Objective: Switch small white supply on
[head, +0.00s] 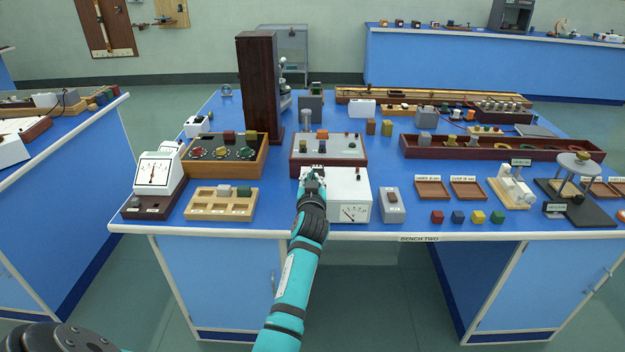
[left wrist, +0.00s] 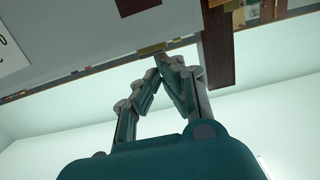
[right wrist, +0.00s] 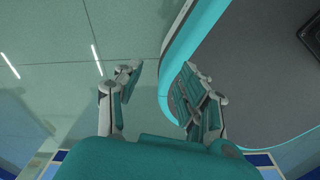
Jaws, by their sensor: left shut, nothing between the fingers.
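The small white supply (head: 349,194) is a white box near the front edge of the bench, with a dial meter on the lower right of its front. My left gripper (head: 313,174) is shut and empty at the supply's left part, and the gripper and wrist hide that part of the front. No switch can be made out there. In the left wrist view the fingertips (left wrist: 166,62) meet just below a pale surface, probably the supply; contact cannot be told. My right gripper (right wrist: 160,72) shows only in its own wrist view, open and empty, above the floor.
A grey box (head: 392,205) stands just right of the supply. A wooden-framed panel with knobs (head: 329,148) lies behind it. A wooden tray with blocks (head: 221,203) and a white meter (head: 158,174) stand to the left. Small coloured cubes (head: 458,217) lie along the front right.

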